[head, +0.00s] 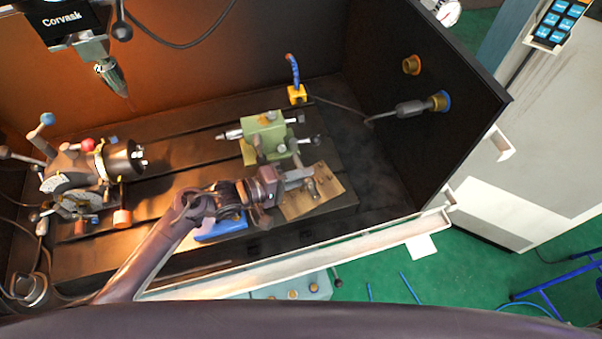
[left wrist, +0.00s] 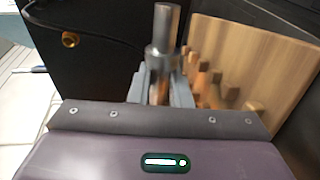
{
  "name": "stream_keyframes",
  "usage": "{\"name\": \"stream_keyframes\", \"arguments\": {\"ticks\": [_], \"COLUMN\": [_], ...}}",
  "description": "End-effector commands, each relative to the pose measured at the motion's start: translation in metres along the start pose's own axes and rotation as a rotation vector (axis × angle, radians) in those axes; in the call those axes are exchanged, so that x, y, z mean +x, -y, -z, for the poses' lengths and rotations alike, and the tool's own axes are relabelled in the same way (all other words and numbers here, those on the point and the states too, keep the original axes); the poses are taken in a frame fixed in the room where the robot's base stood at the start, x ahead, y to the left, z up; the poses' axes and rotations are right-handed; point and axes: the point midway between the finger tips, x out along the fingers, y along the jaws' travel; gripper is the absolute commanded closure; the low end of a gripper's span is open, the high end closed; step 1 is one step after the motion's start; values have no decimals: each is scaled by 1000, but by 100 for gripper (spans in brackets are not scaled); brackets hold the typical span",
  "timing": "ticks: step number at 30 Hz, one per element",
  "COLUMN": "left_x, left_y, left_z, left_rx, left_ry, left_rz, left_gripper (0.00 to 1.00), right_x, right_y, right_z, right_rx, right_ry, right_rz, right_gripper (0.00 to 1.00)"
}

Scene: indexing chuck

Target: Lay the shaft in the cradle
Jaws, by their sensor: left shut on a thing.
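My left gripper (head: 298,177) is shut on the shaft, a bright stepped metal cylinder (left wrist: 163,38). In the left wrist view the shaft stands up between the two grey fingers, its thicker part above them and its lower part hidden by the gripper body. In the head view the shaft (head: 311,188) is small at the fingertips, over or beside a tan wooden board (head: 332,201). This board also shows in the left wrist view (left wrist: 245,48), with several brown pegs or notches beside the shaft. I cannot tell which part is the cradle, or whether the shaft touches the board. My right gripper is not in view.
A green tailstock (head: 263,135) stands just behind the gripper. The indexing chuck (head: 118,160) is at the left of the slotted table. A blue item (head: 222,229) lies under my forearm. A dark wall with a nozzle (head: 412,108) bounds the right.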

Motion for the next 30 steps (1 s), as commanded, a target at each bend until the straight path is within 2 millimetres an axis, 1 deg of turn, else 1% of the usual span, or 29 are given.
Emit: {"name": "stream_keyframes", "arguments": {"ticks": [1, 15, 30], "left_x": [0, 1, 1], "left_y": [-3, -3, -2], "left_z": [0, 1, 2], "left_rx": [-1, 0, 1], "left_ry": [-8, -104, -127], "left_rz": [-3, -8, -7], "left_gripper": [100, 100, 100], "right_x": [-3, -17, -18], "right_y": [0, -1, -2], "right_z": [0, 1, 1], "right_rx": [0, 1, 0], "right_ry": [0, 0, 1], "right_rz": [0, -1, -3], "right_gripper": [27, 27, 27]}}
